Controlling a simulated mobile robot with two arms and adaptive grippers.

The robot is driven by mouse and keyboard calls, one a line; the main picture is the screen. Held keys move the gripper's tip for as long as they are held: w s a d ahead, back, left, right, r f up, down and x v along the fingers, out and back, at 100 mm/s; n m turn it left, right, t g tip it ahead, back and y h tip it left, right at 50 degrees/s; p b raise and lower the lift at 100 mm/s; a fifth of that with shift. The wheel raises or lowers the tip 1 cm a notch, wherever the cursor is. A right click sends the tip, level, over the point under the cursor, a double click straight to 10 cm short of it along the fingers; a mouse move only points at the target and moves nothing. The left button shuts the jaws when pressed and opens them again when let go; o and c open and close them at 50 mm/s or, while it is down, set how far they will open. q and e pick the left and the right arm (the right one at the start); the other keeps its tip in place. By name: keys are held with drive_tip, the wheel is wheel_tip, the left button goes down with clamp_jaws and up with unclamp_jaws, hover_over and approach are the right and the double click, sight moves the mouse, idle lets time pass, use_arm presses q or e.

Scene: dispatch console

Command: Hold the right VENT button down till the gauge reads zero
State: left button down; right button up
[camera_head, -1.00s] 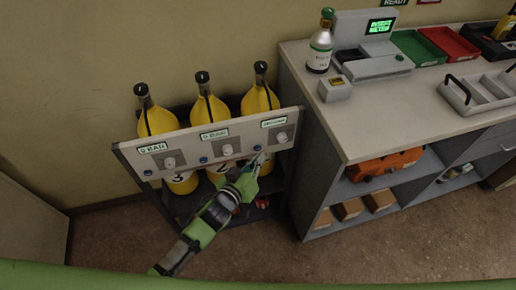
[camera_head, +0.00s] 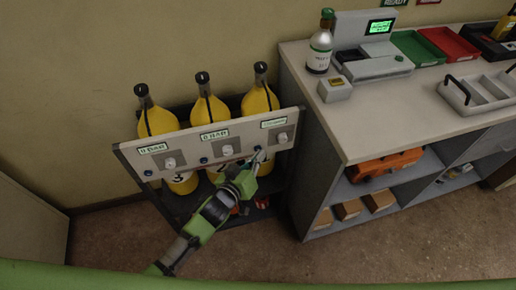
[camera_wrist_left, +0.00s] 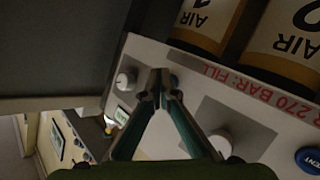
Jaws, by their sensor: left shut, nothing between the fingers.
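A sloping white panel (camera_head: 130,158) stands in front of three yellow air bottles (camera_head: 209,108). It carries three lit green-white gauges, three white knobs and blue VENT buttons. The right gauge (camera_head: 273,123) has lit text too small to read; the left and middle ones seem to show 0 BAR. My left gripper (camera_head: 258,157) is shut and empty, its tips at the right VENT button (camera_wrist_left: 174,80), partly hidden behind them in the left wrist view. Whether they touch or press it I cannot tell. The middle VENT button (camera_wrist_left: 308,160) is clear. My right gripper is out of view.
The right knob (camera_head: 281,138) sits just right of the tips, the middle knob (camera_wrist_left: 215,142) on their other side. A grey workbench (camera_head: 345,130) with bottle, scale and trays stands close on the right. Open floor (camera_head: 270,250) lies in front.

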use_arm(q)
drive_tip(key=shift+w+a, duration=0.1)
drive_tip(key=shift+w, duration=0.35)
idle(1.4)
drive_tip(key=shift+s, duration=0.15)
drive_tip(key=shift+s+d+p, duration=0.25)
drive_tip(key=shift+s+p, duration=0.1)
drive_tip(key=shift+s, duration=0.35)
drive_tip(key=s, duration=0.1)
drive_tip(key=s+d, duration=0.1)
drive_tip(key=s, duration=0.1)
drive_tip(key=s+p, duration=0.1)
drive_tip(key=shift+s+d, duration=0.25)
drive_tip(key=shift+s, duration=0.15)
idle(0.5)
